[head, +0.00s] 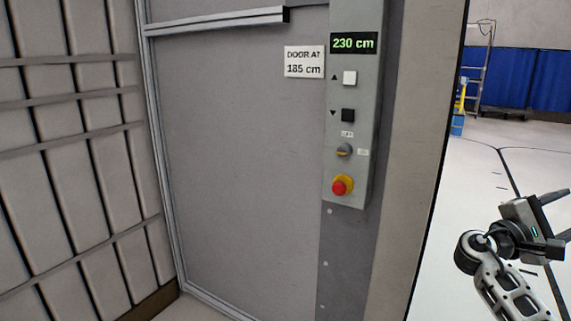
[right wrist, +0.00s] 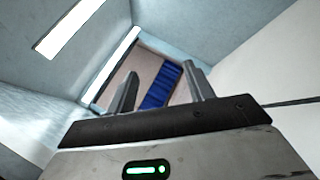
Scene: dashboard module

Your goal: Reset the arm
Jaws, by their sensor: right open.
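My right gripper (head: 562,215) is at the right edge of the head view, with its arm coming up from below. It stands well to the right of the control panel (head: 352,110) and touches nothing that I can see. In the right wrist view its two fingers (right wrist: 160,92) are spread apart with nothing between them. My left gripper is not in the head view. The panel has a display reading 230 cm (head: 353,43), a white button (head: 350,78), a black button (head: 348,115), a rotary knob (head: 344,150) and a red stop button (head: 342,186) on a yellow collar.
A sign (head: 304,62) reads "DOOR AT 185 cm" beside the panel. A grey door (head: 240,170) fills the middle, and a padded slatted wall (head: 70,150) stands at left. Open floor (head: 500,170), a ladder (head: 480,65) and a blue curtain (head: 535,82) lie at right.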

